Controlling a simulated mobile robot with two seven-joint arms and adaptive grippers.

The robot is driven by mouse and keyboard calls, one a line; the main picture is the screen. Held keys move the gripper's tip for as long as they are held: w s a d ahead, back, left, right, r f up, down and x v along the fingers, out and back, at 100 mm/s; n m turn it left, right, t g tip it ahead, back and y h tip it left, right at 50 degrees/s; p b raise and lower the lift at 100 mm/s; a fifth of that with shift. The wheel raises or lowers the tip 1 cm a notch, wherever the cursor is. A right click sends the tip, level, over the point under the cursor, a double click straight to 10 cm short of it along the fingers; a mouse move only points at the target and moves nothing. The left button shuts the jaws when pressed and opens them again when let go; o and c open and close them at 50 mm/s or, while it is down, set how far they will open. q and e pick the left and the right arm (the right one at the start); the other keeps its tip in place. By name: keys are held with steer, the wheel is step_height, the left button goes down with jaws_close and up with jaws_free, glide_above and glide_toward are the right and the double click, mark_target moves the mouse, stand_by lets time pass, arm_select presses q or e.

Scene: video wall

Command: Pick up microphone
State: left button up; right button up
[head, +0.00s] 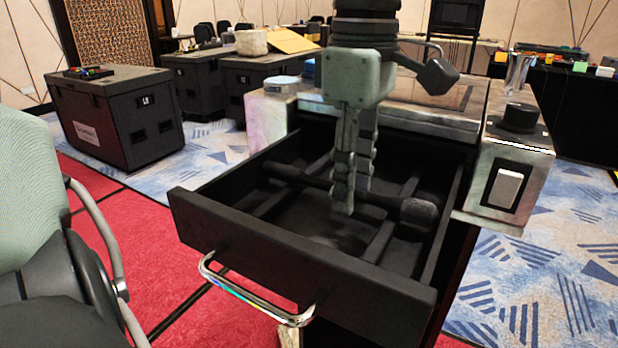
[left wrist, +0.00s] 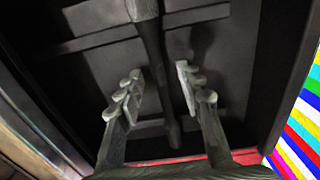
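The microphone (head: 404,207) is a long dark stick with thickened ends, lying slantwise inside an open black drawer (head: 290,262). It also shows in the left wrist view (left wrist: 156,62), running between the fingers. My left gripper (head: 355,205) points down into the drawer over the middle of the microphone and hides part of it. In the left wrist view my left gripper (left wrist: 158,78) is open, with a visible gap on each side of the microphone. Whether the fingertips reach down to its level is hard to tell. My right gripper is not in view.
The drawer has raised ribs and dark walls around my fingers, and a chrome handle (head: 250,295) in front. A cabinet top (head: 430,125) stands behind, with a black knob (head: 519,117) on its right. Black cases (head: 118,118) stand at the left on carpet.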

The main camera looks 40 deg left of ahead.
arm_select(q)
steer(key=shift+c, duration=0.6)
jaws_close()
steer(key=shift+r, duration=0.15)
